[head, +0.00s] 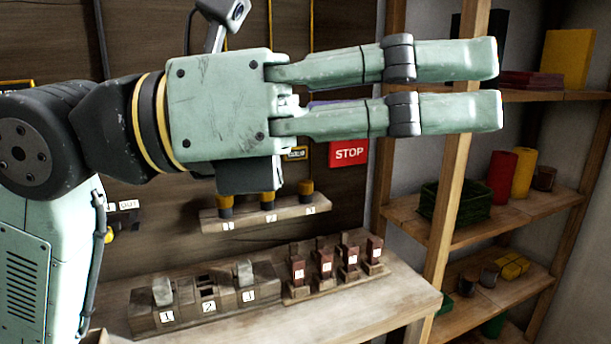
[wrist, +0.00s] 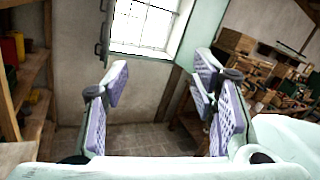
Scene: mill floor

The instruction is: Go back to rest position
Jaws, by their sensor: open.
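My gripper (head: 498,85) is raised in front of the wooden wall and shelf in the head view. It points to the right, with its two pale green fingers apart and nothing between them. In the wrist view my gripper (wrist: 163,90) shows its purple finger pads spread, with bare wall and floor between them. My arm comes in from the left and hides part of the wall. No object touches the fingers in either view.
Below is a workbench (head: 390,298) with a numbered block (head: 206,299) and several small upright brown blocks (head: 323,264). A wall ledge (head: 265,215) holds dark and yellow pegs. A red STOP sign (head: 349,153) hangs behind. A shelf (head: 480,222) stands right. A window (wrist: 143,25) shows in the wrist view.

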